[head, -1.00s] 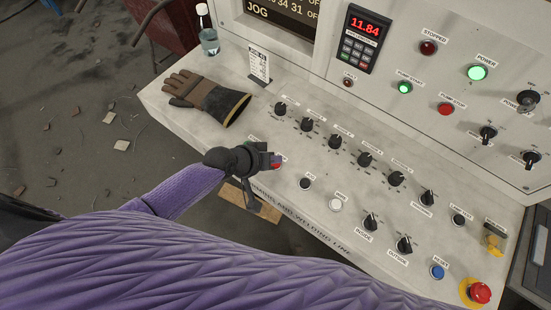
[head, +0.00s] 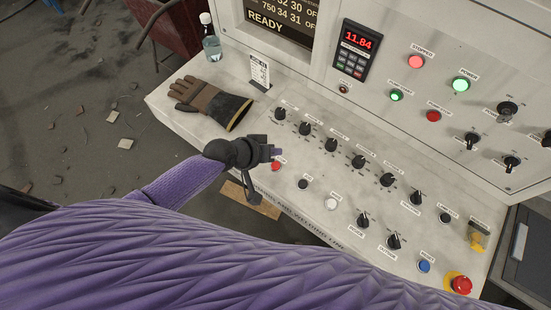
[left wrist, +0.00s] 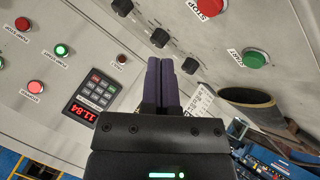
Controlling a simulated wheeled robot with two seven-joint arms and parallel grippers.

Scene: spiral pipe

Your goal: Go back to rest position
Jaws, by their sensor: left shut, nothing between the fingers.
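My left gripper (head: 279,152) is over the left part of the sloped control panel (head: 330,170), just above the red button (head: 276,166) in the head view. In the left wrist view its dark fingers (left wrist: 161,75) are together with nothing between them. That view also shows a red button labelled STOP (left wrist: 209,7) and a green button labelled START (left wrist: 254,59), both to the right of the fingertips. My right gripper is not in view.
A brown work glove (head: 213,102), a bottle (head: 211,45) and a small label card (head: 259,72) are on the panel's upper left. Several black knobs and a red emergency button (head: 461,285) line the panel. Open floor (head: 80,110) is on the left.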

